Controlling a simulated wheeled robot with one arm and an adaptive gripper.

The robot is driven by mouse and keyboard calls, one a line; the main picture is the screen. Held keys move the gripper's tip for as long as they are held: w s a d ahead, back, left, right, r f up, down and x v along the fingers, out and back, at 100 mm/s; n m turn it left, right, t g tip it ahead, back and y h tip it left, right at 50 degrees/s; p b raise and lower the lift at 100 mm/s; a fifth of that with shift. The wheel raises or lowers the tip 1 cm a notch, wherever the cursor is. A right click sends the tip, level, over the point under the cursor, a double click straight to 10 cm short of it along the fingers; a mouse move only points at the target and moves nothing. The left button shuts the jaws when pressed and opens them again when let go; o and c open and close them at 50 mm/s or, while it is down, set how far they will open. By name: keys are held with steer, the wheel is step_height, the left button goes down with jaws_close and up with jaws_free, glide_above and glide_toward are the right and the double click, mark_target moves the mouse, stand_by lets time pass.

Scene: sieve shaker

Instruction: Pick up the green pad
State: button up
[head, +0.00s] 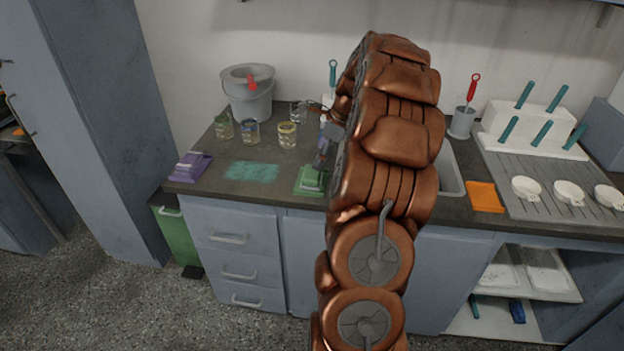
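A green pad (311,174) lies on the counter near its front edge, just left of my arm. It looks like a small stack with a pale layer, on a flat green base. My gripper (320,160) is right above the pad, pointing down. Its fingers are small and dark here, partly hidden by my copper-coloured arm. I cannot tell whether they touch the pad or how far apart they are.
A purple pad stack (191,166) sits at the counter's left end, and a teal patch (252,172) lies between. Several glass beakers (287,135) and a grey bucket (248,92) stand behind. An orange cloth (485,197) and a drainboard (520,205) are right of the sink.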

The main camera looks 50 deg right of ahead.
mark_target(311, 171)
steer(key=shift+p+x, duration=0.6)
steer(key=shift+x, duration=3.2)
steer(key=shift+d, duration=0.15)
steer(key=shift+c, duration=0.4)
steer(key=c, duration=0.9)
steer(key=shift+r, duration=0.15)
steer(key=shift+d+r+b, duration=0.1)
steer(key=shift+r+b, duration=0.25)
steer(key=shift+r, duration=1.35)
steer(key=s+a, duration=0.3)
steer(key=s, duration=0.1)
steer(key=s+a+r+b, duration=0.1)
steer(key=s+a, duration=0.2)
steer(key=s, duration=0.1)
steer(key=s+a+b, duration=0.1)
steer(key=s+a, duration=0.2)
steer(key=s, duration=0.2)
steer(key=shift+a+r, duration=0.2)
steer(key=shift+r, duration=0.05)
